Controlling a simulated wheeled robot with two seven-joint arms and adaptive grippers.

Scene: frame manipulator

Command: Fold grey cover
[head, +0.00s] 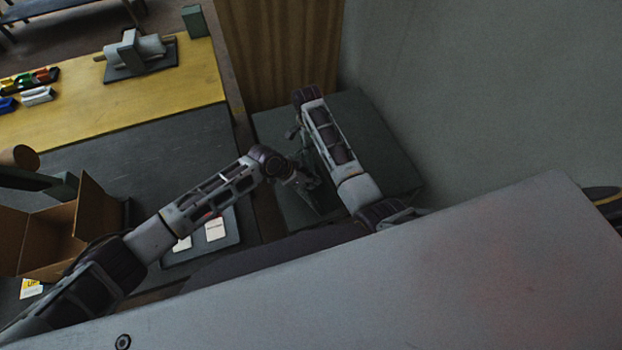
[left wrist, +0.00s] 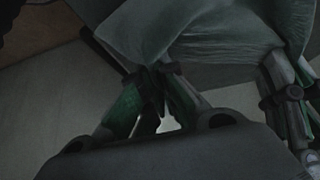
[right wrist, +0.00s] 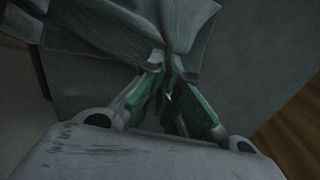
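The grey cover is a soft, wrinkled grey-green cloth. It fills the top of the left wrist view (left wrist: 200,28) and the upper left of the right wrist view (right wrist: 110,30). My left gripper (left wrist: 158,78) is closed on gathered cloth, with its green finger pads on either side. My right gripper (right wrist: 172,75) is also closed on a pinched fold of the cloth. In the head view, my left gripper (head: 308,183) and right gripper (head: 294,132) are close together above a grey-topped stand (head: 385,150). My arms hide most of the cover there.
A grey wall rises right of the stand, and a wooden panel (head: 280,40) stands behind it. To the left are a dark counter (head: 150,150), an open cardboard box (head: 90,215), and a yellow table (head: 190,85) with small coloured bins (head: 30,78) and a roller device (head: 135,50).

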